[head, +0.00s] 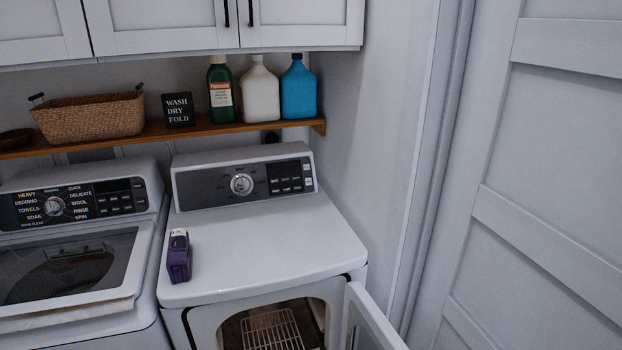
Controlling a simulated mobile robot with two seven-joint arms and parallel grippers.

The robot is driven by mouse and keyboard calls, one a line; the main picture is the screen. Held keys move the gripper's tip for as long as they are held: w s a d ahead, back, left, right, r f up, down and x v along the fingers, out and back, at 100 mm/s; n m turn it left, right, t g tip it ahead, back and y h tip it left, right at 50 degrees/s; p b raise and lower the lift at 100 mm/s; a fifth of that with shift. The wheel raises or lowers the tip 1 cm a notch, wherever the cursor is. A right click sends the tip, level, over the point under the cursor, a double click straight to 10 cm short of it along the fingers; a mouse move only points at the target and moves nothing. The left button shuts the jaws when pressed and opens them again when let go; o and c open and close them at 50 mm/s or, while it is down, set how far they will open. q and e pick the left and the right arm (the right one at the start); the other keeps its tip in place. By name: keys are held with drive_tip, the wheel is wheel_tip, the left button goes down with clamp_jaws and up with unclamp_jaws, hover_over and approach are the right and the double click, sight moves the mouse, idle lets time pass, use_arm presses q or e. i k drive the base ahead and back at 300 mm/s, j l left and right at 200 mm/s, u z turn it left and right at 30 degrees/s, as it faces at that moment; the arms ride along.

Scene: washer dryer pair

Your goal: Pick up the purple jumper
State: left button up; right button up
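A small purple bundle (179,260) with a white patch at its upper end lies on the front left of the dryer's white top. It looks like the purple jumper, folded up, but it is too small to be sure. It stands apart from the control panel, close to the dryer's left edge. Neither of my grippers shows in the head view.
The dryer (262,228) has its front door (372,322) open to the right, with a wire rack (272,330) inside. The washer (75,250) stands left. A shelf (160,133) above holds a basket (92,118), a sign and several bottles. Most of the dryer top is clear.

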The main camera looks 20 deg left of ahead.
sight(178, 259)
drive_tip(key=u, duration=1.3)
